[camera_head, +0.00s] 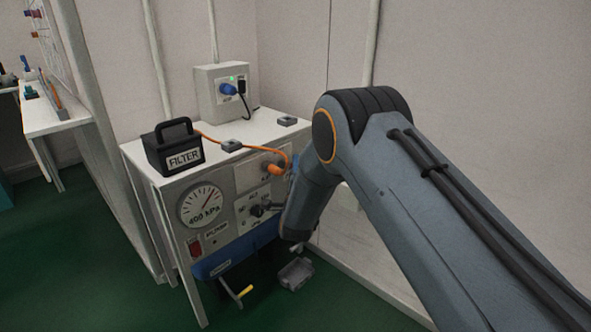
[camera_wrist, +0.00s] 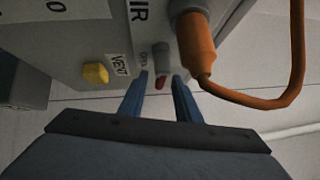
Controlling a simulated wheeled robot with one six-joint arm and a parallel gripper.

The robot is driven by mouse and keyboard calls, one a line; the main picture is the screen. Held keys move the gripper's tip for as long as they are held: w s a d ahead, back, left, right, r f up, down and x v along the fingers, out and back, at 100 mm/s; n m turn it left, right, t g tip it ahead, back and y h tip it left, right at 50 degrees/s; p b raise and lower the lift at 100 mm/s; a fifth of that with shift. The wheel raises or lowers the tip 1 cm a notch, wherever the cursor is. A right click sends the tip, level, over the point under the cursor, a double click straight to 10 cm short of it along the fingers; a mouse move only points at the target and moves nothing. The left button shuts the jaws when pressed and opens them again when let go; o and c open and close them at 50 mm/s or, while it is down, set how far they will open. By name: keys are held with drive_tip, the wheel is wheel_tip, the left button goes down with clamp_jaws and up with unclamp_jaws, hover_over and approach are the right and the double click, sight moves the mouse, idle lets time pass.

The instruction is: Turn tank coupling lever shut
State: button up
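The coupling lever (camera_wrist: 161,58) is a short grey stub with a red tip in the wrist view, beside a small label that appears to read OPEN. My gripper (camera_wrist: 160,79) has two blue fingers spread apart, one on each side of the lever's red tip. I see a gap at each side, and contact is not clear. The orange coupling plug (camera_wrist: 196,45) sits just right of the lever, with an orange hose curving away. In the head view my arm hides the lever and most of my gripper.
A yellow knob (camera_wrist: 96,73) marked VENT is left of my fingers. The cabinet (camera_head: 170,188) carries a pressure gauge (camera_head: 202,205), a black FILTER box (camera_head: 172,150) and a grey socket box (camera_head: 222,91). A wall stands close on the right.

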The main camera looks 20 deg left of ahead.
clamp_jaws()
drive_tip(key=shift+w, duration=0.1)
idle(0.3)
drive_tip(key=n+g+y+b, duration=0.3)
drive_tip(key=n+y, duration=0.3)
drive_tip(key=n, duration=0.4)
drive_tip(key=s+r+n+g+y+b, duration=0.1)
drive_tip(key=n+g+y+b, duration=0.3)
drive_tip(key=n, duration=0.6)
drive_tip(key=s+r+n+g+y+b, duration=0.1)
drive_tip(key=n+g+y+b, duration=0.3)
drive_tip(key=n+y, duration=0.5)
drive_tip(key=shift+a+r+n+g, duration=0.25)
drive_tip(key=shift+a+n+g, duration=0.15)
drive_tip(key=shift+n+g, duration=0.8)
drive_tip(key=shift+g, duration=0.1)
